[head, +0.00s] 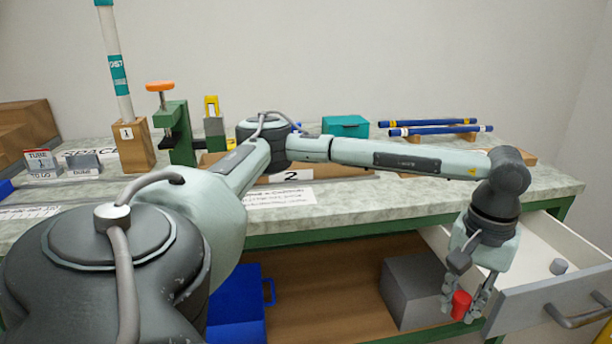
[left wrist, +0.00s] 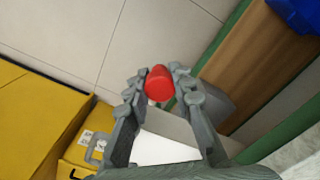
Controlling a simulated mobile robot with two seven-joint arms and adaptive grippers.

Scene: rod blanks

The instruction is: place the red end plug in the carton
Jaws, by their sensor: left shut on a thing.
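The red end plug (head: 461,305) is held between the fingertips of my left gripper (head: 467,300), at the bottom right of the head view. The red plug also shows in the left wrist view (left wrist: 159,83), between both fingers of the left gripper (left wrist: 160,84). The gripper points down in front of the bench, beside the open drawer. I cannot make out for sure which thing is the carton. My right gripper is not in view.
A grey box (head: 412,285) and a blue bin (head: 237,305) are under the bench (head: 350,215). Yellow containers (left wrist: 45,120) are at the left in the wrist view.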

